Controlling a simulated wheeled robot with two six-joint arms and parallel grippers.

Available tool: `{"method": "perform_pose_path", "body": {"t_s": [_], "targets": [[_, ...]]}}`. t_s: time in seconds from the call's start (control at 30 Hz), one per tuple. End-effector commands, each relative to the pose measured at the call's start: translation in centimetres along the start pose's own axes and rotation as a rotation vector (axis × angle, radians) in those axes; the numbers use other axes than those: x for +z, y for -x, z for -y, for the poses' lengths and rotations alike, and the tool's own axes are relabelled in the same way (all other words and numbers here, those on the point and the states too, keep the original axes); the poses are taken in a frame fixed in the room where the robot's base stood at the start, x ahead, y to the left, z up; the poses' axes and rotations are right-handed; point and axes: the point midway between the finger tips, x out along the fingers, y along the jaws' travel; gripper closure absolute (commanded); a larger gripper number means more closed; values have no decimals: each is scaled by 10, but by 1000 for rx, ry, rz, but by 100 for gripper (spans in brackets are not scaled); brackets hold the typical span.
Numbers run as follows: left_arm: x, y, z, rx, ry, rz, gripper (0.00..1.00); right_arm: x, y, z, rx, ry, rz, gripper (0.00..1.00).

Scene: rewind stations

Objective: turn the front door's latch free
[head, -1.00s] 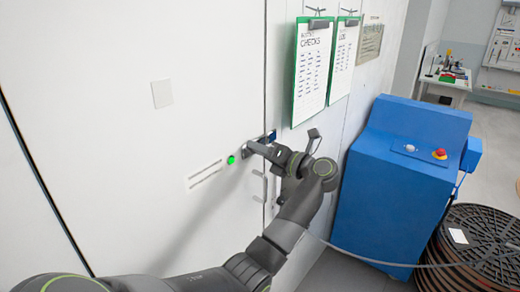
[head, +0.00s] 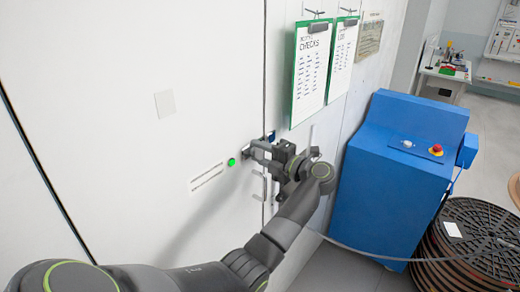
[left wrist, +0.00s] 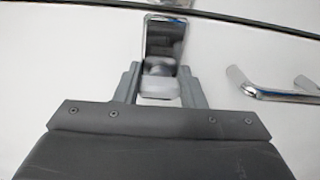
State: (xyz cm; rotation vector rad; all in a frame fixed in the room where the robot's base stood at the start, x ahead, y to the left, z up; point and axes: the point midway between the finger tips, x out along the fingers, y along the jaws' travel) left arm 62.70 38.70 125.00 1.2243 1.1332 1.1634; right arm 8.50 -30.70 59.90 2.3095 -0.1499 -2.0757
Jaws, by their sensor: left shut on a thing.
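The front door (head: 120,125) is a large white panel with a dark seam along its right edge. Its latch shows in the left wrist view as a shiny metal plate (left wrist: 165,38) with a small pale turning piece (left wrist: 160,86) at its lower end. My left gripper (head: 262,152) is at the latch beside the seam. In the left wrist view its two grey fingers (left wrist: 160,88) stand on either side of the turning piece and are shut on it. In the head view the gripper hides most of the latch. My right gripper is not in view.
A green light (head: 231,162) is left of the latch. A metal handle (left wrist: 270,88) shows beside it in the wrist view. Green clipboards (head: 312,70) hang above right. A blue cabinet (head: 395,190) and a black reel (head: 470,240) stand to the right.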

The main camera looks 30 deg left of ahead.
Motion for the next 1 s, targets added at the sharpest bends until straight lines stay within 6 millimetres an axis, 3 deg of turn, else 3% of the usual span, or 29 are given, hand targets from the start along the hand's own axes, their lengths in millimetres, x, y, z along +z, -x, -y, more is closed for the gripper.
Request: {"method": "perform_pose_path", "body": {"t_s": [0.6, 0.63, 0.77, 0.8, 1.0], "targets": [[1, 0, 0, 1, -43, 3, 86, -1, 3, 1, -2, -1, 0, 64], [1, 0, 0, 1, -43, 3, 62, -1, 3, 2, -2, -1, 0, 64], [1, 0, 0, 1, -42, 3, 45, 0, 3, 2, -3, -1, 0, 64], [0, 0, 0, 1, -42, 2, 42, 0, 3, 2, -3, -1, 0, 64], [0, 0, 0, 0, -42, 1, 42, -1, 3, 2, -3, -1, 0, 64]]}}
